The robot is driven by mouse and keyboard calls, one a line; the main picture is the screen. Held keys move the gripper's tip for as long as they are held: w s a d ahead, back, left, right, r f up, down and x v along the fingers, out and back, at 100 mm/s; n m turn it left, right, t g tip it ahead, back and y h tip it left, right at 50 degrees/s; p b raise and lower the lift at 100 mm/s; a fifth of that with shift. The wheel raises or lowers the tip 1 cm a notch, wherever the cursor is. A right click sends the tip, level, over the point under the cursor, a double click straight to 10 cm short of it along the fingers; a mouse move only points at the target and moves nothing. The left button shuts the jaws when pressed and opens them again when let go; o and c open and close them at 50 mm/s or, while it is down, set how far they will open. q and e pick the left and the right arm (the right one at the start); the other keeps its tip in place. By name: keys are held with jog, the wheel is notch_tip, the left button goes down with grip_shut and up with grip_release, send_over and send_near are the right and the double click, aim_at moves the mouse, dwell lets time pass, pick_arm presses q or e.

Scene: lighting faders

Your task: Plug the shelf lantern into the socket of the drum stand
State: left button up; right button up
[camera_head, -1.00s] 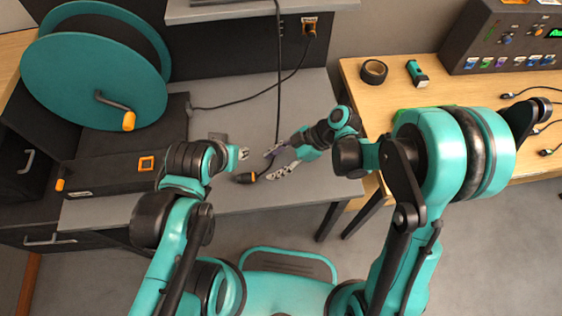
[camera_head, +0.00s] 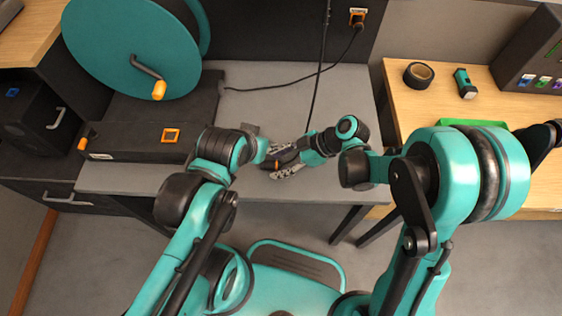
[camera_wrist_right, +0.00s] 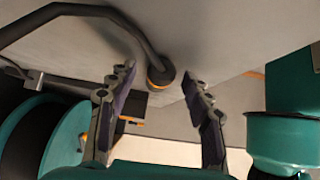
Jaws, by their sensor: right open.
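The drum stand (camera_head: 135,142) is a dark box under a big teal drum (camera_head: 130,50). An orange-framed socket (camera_head: 170,135) is on its top. The lantern is not in view; a black cable (camera_head: 320,85) comes down from above onto the grey table. A black plug with an orange ring (camera_wrist_right: 161,78) ends a cable in the right wrist view, beyond and between my right fingers. My right gripper (camera_head: 282,160) is open, low over the table near its front edge; it also shows in the right wrist view (camera_wrist_right: 158,95). My left gripper (camera_head: 263,151) is close left of it, its jaws unclear.
A wall outlet with an orange plug (camera_head: 357,18) feeds another black cable along the table's back. A wooden table at right holds black tape (camera_head: 418,74), a teal torch (camera_head: 464,83) and a control box.

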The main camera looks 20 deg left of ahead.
aim_at(280, 163)
grip_shut()
jog(key=shift+r+p, duration=1.9)
jog(key=shift+r, duration=0.65)
jog(key=shift+f, duration=0.1)
